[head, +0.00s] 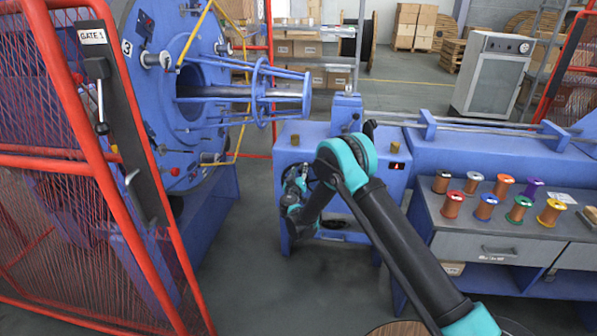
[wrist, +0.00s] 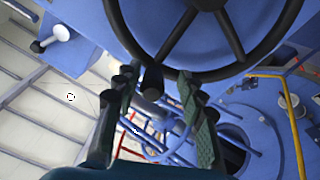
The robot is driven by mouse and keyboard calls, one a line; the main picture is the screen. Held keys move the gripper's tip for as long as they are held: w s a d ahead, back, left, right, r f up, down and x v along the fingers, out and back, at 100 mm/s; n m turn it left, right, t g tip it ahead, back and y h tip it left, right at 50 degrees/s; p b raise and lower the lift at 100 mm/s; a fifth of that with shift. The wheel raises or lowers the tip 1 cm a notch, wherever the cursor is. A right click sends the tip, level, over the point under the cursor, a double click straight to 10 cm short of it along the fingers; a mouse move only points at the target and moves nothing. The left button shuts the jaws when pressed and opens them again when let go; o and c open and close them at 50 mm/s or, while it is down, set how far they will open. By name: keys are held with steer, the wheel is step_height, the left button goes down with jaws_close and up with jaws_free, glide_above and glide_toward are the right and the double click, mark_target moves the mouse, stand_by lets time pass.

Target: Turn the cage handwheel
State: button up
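The cage handwheel (wrist: 262,62) fills the top of the wrist view, with a black rim and spokes in front of a blue housing. A black handle knob (wrist: 152,79) stands out from the lower part of its rim. My gripper (wrist: 157,82) is open, with one finger on each side of the knob. Gaps show between the knob and both fingers. In the head view, my gripper (head: 293,190) is at the front left of the blue cabinet (head: 340,150). There my arm and gripper hide most of the handwheel.
Red mesh guarding with an open gate (head: 120,130) stands at the left. The blue strander cage (head: 200,95) is behind it. A bench with several coloured spools (head: 487,207) is at the right. Grey floor (head: 265,285) is clear in front of the cabinet.

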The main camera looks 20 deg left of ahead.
steer(key=v, duration=1.2)
steer(key=shift+a, duration=0.1)
